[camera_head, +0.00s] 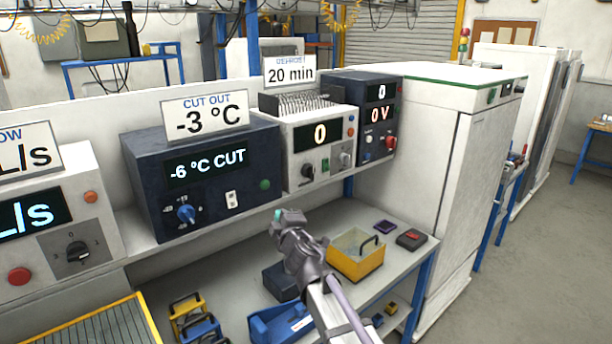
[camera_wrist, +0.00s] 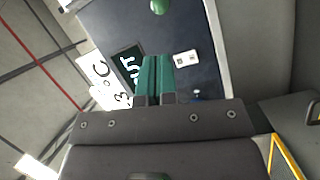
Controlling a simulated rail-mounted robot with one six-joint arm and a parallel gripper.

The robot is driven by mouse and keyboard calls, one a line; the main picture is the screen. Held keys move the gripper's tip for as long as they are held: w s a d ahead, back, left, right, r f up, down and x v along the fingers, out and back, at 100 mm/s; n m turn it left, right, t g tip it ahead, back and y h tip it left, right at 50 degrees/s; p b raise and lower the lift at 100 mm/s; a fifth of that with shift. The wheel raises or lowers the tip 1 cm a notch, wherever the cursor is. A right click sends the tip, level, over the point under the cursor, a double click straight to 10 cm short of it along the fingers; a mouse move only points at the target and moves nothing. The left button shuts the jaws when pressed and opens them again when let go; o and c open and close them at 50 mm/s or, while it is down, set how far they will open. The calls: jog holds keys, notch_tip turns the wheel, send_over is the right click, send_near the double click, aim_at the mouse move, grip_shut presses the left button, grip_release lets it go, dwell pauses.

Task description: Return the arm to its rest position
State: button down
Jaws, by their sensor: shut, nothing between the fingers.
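My gripper (camera_head: 279,215) is shut and empty, with its teal fingertips pressed together in the wrist view (camera_wrist: 154,78). In the head view it is raised above the bench, in front of the dark blue box (camera_head: 207,176) that reads "-6 °C CUT". The fingers point toward that box's front, where a green button (camera_head: 265,184), a white switch plate (camera_head: 231,198) and a blue knob (camera_head: 186,213) show. I see no contact between the fingers and the box. My arm rises from the bottom of the picture.
A yellow bin (camera_head: 355,264) stands on the bench just right of my arm. A blue tool case (camera_head: 270,326) lies below. A tall white cabinet (camera_head: 431,165) stands further right.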

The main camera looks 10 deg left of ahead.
jog(key=s+d+f+m+g+h, duration=0.45)
jog(key=d+f+m, duration=0.2)
jog(key=d, duration=0.35)
jog(key=s+d+f+m+g+h, duration=0.4)
jog(key=s+d+f+m+h, duration=0.15)
jog(key=d+m, duration=0.35)
jog(key=s+d+f+m+g+y, duration=0.1)
jog(key=s+d+f+m+g, duration=0.1)
jog(key=s+d+g, duration=0.2)
jog(key=s+d+f+m+g+y, duration=0.1)
jog(key=s+d+f+m+g, duration=0.1)
jog(key=s+d, duration=0.7)
jog(key=shift+s+d+f+m+g, duration=0.2)
jog(key=shift+s+f+m+g, duration=0.15)
jog(key=shift+s+f+g, duration=0.45)
jog(key=shift+s+r, duration=0.2)
jog(key=shift+s, duration=0.05)
